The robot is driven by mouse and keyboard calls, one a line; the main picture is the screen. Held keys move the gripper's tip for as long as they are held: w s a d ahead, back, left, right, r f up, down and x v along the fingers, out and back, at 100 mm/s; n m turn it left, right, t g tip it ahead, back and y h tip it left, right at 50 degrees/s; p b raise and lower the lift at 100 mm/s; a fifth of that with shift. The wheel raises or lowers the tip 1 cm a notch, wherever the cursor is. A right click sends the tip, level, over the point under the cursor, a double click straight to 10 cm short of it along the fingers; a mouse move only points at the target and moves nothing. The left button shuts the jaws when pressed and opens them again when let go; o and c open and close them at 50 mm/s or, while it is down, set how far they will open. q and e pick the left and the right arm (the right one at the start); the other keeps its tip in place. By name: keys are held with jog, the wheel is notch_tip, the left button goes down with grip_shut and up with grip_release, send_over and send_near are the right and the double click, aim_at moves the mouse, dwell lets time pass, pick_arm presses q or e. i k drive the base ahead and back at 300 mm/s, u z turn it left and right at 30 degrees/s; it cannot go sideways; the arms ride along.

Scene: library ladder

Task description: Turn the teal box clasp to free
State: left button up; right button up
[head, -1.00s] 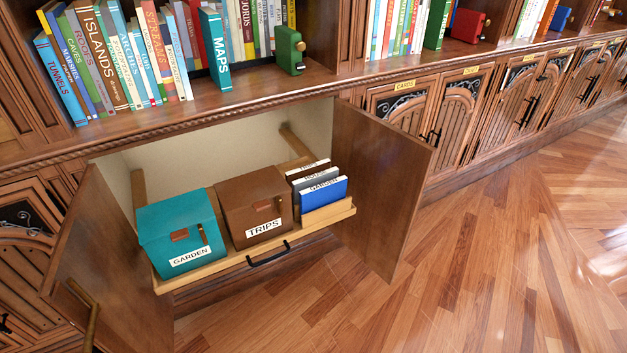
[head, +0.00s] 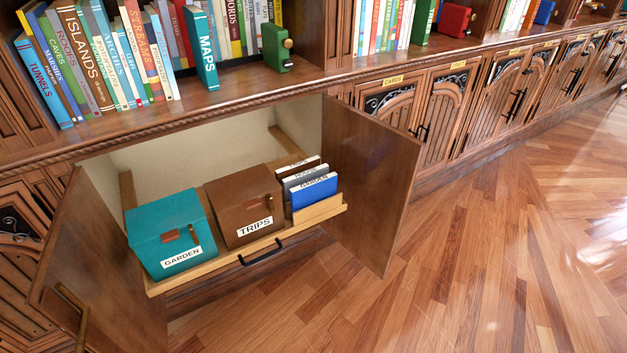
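The teal box (head: 168,224) sits at the left end of a pulled-out wooden tray (head: 213,265) inside the open cabinet. Its lid is down and its front has a white GARDEN label (head: 181,257). A brown tab (head: 170,237) and a small upright brown-gold clasp (head: 193,233) are on its front. The clasp appears roughly vertical; its exact setting is too small to tell. Neither of my grippers shows in the head view.
A brown TRIPS box (head: 243,205) stands right of the teal box, then several folders (head: 312,192). The tray has a black handle (head: 262,252). Open doors flank it, left (head: 105,275) and right (head: 368,185). A book shelf (head: 215,98) overhangs behind. The floor at right is clear.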

aim_at(196, 241)
jog(key=z, duration=0.05)
jog(key=k, duration=1.05)
jog(key=u, duration=1.05)
jog(key=i, duration=1.45)
jog(key=z, duration=0.35)
